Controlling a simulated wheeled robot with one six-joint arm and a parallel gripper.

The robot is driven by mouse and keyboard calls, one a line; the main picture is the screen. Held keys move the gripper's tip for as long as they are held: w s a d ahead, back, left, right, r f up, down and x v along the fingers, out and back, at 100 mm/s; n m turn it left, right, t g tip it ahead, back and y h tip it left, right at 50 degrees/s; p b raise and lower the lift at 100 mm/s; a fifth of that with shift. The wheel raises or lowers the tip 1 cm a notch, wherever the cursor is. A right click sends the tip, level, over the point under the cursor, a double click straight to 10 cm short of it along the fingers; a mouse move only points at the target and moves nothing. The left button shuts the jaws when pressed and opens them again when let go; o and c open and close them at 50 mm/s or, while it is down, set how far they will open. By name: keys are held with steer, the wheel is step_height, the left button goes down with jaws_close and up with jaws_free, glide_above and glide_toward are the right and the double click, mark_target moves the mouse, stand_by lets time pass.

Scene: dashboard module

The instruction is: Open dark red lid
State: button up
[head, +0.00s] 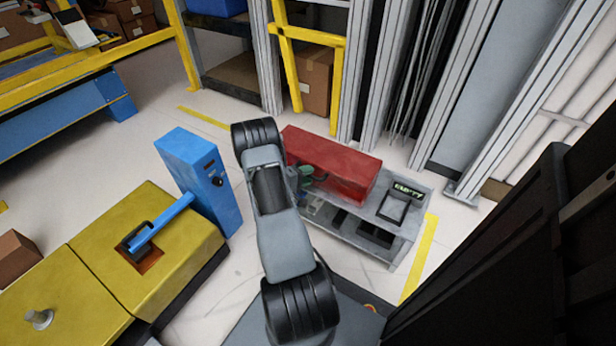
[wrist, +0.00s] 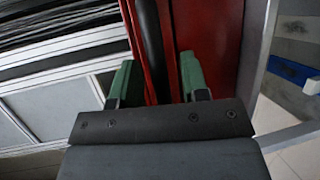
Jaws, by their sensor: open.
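The dark red lid (head: 335,158) is a long box-like cover on the left part of a grey bench (head: 405,235) in the head view. It looks shut. My gripper (head: 308,177) is at its front left side, partly hidden by my arm. In the wrist view, the two green fingers of my gripper (wrist: 158,80) are apart, with the red lid surface (wrist: 215,45) close ahead. A dark upright bar (wrist: 150,40) along the red surface lies between the fingers in the picture. I cannot tell whether the fingers touch it.
A small display (head: 409,190) reading "EMPTY" and a dark-framed opening stand on the bench's right part. A blue box (head: 190,172) with a blue lever and a yellow cabinet (head: 165,255) stand at left. Grey posts (head: 385,80) rise behind the bench. Pale floor lies between.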

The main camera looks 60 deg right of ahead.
steer(key=shift+s+d, duration=0.1)
steer(key=shift+d, duration=0.15)
jaws_close()
stand_by(0.3)
